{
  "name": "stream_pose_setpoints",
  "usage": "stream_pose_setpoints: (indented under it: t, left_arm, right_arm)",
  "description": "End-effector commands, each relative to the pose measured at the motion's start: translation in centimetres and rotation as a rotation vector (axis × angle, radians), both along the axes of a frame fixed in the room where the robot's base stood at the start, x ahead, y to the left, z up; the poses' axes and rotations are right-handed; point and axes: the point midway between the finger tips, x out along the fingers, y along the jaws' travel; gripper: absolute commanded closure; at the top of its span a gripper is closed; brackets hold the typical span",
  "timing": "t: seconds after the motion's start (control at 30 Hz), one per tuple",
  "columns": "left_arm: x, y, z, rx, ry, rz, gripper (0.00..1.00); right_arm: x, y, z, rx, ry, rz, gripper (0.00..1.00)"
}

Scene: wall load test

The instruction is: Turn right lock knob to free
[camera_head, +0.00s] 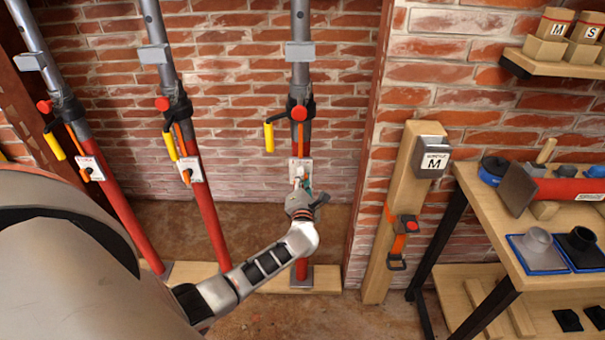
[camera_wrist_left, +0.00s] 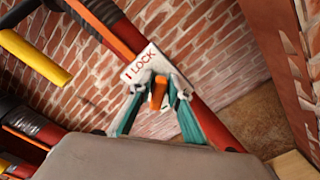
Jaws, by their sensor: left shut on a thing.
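The right lock knob is a small orange lever (camera_wrist_left: 158,92) on a white plate marked LOCK (camera_wrist_left: 141,66), in the left wrist view. In the head view this plate (camera_head: 293,164) sits on the right red and grey prop (camera_head: 301,245). My left gripper (camera_head: 302,186) is at the plate, and its teal-backed fingers (camera_wrist_left: 157,88) are closed on the two sides of the knob. The fingers partly hide the knob and the plate's lower part. My right gripper is not in view.
Two similar props (camera_head: 210,215) (camera_head: 120,205) stand to the left, with yellow handles and white plates. A wooden bench (camera_head: 480,205) holding several parts is further right.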

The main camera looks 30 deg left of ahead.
Motion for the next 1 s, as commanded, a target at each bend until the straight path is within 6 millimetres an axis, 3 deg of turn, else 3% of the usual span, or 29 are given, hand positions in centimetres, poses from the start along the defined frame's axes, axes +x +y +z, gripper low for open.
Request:
stream_pose_setpoints:
  t: [0.4, 1.0]
  left_arm:
    - [0.0, -0.2, -0.5, 0.315, 0.199, 0.0, 1.0]
    - [0.0, -0.2, -1.0, 0.528, 0.328, 0.0, 1.0]
  right_arm:
    - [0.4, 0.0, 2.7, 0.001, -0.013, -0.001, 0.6]
    - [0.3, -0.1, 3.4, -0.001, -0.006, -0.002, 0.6]
